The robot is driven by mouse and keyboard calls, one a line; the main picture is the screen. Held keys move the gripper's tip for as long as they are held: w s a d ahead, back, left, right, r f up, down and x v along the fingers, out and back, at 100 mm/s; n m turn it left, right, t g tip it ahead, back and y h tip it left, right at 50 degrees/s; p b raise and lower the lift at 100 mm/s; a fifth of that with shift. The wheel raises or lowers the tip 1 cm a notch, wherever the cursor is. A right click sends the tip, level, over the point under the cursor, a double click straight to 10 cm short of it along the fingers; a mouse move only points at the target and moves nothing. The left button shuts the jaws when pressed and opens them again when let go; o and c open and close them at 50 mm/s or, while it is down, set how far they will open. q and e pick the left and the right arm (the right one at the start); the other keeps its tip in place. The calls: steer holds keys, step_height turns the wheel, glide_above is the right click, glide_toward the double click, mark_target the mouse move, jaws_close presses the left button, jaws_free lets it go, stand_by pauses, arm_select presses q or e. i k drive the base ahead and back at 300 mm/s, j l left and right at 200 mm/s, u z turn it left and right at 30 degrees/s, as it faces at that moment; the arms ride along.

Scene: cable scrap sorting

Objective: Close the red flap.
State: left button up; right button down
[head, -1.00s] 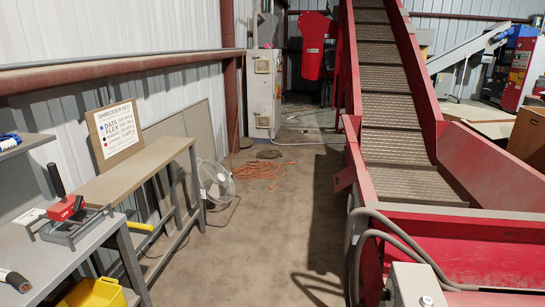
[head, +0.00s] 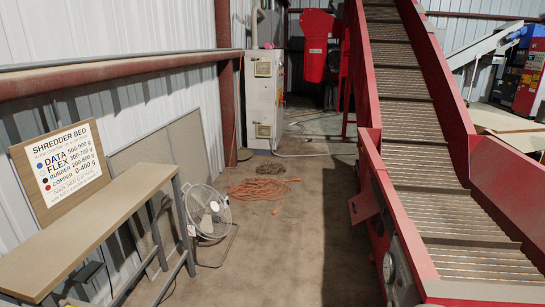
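A small red flap (head: 364,205) juts out to the left from the side of the red conveyor (head: 392,222). It stands tilted away from the conveyor's side wall, so it looks open. Its hinge is too small to make out. Neither of my grippers shows in the head view.
A narrow bench (head: 90,240) with a shredder sign (head: 62,168) stands at left. A floor fan (head: 207,212) and a coiled orange cord (head: 262,188) lie beyond it. A white cabinet (head: 263,95) stands at back. The floor (head: 295,255) between bench and conveyor is mostly clear.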

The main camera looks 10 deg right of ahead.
mark_target(363, 206)
steer(key=i, duration=0.75)
steer(key=i+z, duration=0.1)
steer(key=i, duration=0.65)
steer(key=i+j, duration=0.15)
steer(key=i, duration=0.55)
steer(key=i+j+z, duration=0.1)
steer(key=i, duration=0.65)
steer(key=i+z, duration=0.45)
steer(key=i, duration=0.75)
